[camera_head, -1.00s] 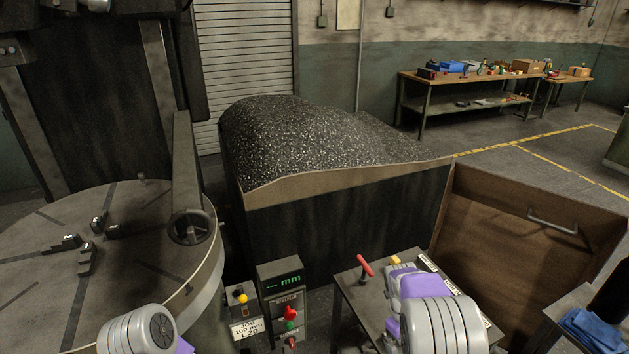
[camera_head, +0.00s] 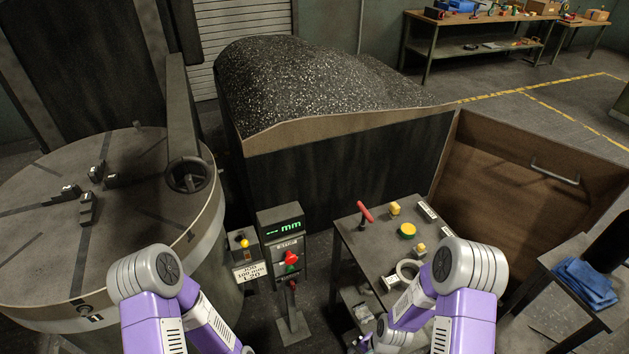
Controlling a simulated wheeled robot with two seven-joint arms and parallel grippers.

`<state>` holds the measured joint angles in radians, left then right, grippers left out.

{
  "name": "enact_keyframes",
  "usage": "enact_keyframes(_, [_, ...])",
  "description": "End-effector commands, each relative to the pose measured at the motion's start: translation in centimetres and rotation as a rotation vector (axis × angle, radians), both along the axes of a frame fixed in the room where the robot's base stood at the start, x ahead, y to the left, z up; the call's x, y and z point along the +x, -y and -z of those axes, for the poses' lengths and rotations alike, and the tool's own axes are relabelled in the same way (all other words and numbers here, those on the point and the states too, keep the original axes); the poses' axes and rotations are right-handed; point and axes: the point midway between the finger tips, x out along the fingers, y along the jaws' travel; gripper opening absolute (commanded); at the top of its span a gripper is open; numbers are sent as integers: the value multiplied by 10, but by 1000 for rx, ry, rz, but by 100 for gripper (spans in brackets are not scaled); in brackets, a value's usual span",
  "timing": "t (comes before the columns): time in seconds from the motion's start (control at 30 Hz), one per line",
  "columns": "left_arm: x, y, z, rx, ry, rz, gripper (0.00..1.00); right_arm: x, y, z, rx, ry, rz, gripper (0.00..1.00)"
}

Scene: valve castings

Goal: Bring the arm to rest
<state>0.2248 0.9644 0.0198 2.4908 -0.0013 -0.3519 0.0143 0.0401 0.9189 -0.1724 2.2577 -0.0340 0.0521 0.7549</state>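My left arm (camera_head: 153,295) shows at the lower left, its grey joint in front of the round machine table and its purple links running down out of the frame. My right arm (camera_head: 463,290) shows at the lower right beside the small table (camera_head: 355,240), bent with a purple link reaching down to the left. Neither gripper shows; both are below the frame or hidden by the arms. I cannot tell whether either holds anything.
The small table carries a red-handled tool (camera_head: 365,212), a yellow block (camera_head: 394,209), a round yellow-green piece (camera_head: 407,230) and a pale ring (camera_head: 408,270). A control post (camera_head: 283,245), round machine table (camera_head: 40,250), chip-filled bin (camera_head: 330,165) and blue cloth (camera_head: 586,283) stand around.

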Motion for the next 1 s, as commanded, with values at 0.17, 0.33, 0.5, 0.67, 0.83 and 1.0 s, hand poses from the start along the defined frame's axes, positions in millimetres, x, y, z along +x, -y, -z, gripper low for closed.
enact_keyframes(0.17, [0, 0, 0, 0, 0, 0, 55, -33, -28, 4, 109, 159, -325, 100])
enact_keyframes(0.33, [0, 0, 9, 0, 0, 0, 55, -50, -47, 6, 154, 319, -581, 100])
enact_keyframes(0.5, [0, 0, 62, 0, -1, -1, 55, -47, -45, 60, 149, 315, -575, 100])
enact_keyframes(0.67, [0, 0, 91, 0, 0, 0, 55, -47, -45, 89, 148, 314, -575, 100])
enact_keyframes(0.83, [0, 0, 101, 0, 0, 0, 55, -47, -45, 100, 148, 314, -574, 100])
enact_keyframes(1.0, [0, 0, 100, 0, 0, 0, 55, -47, -45, 99, 147, 315, -574, 100])
